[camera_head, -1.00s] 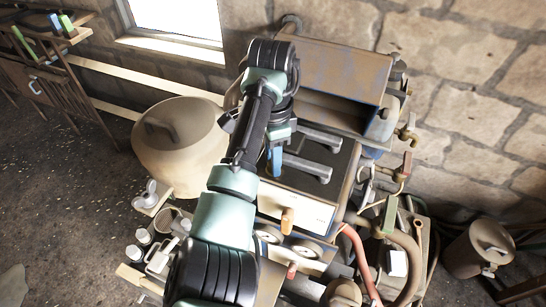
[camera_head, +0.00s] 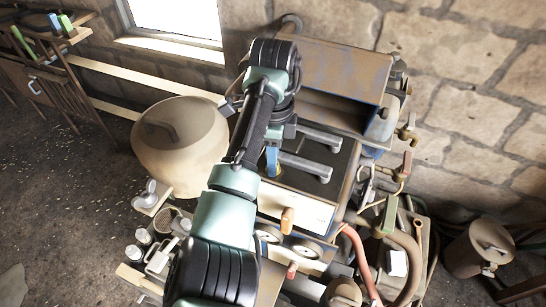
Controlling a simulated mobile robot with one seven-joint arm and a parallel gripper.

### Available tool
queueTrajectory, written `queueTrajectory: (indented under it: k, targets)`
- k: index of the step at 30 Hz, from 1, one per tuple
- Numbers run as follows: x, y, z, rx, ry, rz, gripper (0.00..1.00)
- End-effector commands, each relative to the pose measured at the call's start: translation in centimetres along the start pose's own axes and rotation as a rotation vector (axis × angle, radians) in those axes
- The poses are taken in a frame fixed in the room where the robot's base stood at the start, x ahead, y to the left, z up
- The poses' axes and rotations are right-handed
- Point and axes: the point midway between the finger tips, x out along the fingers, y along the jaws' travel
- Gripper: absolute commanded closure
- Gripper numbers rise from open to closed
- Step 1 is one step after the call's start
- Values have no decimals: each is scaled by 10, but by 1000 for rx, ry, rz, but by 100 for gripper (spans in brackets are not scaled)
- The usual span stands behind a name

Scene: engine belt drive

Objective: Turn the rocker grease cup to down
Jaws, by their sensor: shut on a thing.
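My gripper (camera_head: 277,140) is at the end of my arm, above the dark top of the engine. A slim blue upright piece (camera_head: 271,160) stands just below it, with a small yellowish base on the dark top. It appears to be the rocker grease cup. My gripper is shut on it, though the wrist hides most of the fingers and the upper part of the cup. Which way the cup points is hard to tell.
Two grey rocker arms (camera_head: 305,165) lie just right of the cup. A rusty open box (camera_head: 335,75) stands behind. A large beige rounded vessel (camera_head: 180,145) is to the left. Pipes and valves (camera_head: 402,170) crowd the right side. An orange handle (camera_head: 287,220) is in front.

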Motion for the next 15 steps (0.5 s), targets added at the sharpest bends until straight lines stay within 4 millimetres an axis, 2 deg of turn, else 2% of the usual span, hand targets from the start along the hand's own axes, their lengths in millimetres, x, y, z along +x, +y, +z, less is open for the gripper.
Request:
queueTrajectory:
  k: [8, 9, 14, 15]
  targets:
    - [-2, -1, -1, 4, 1, -4, 100]
    - [-2, -1, -1, 4, 1, -4, 67]
    - [-2, -1, 0, 3, 0, -3, 39]
    - [-1, -1, 0, 2, 0, -3, 39]
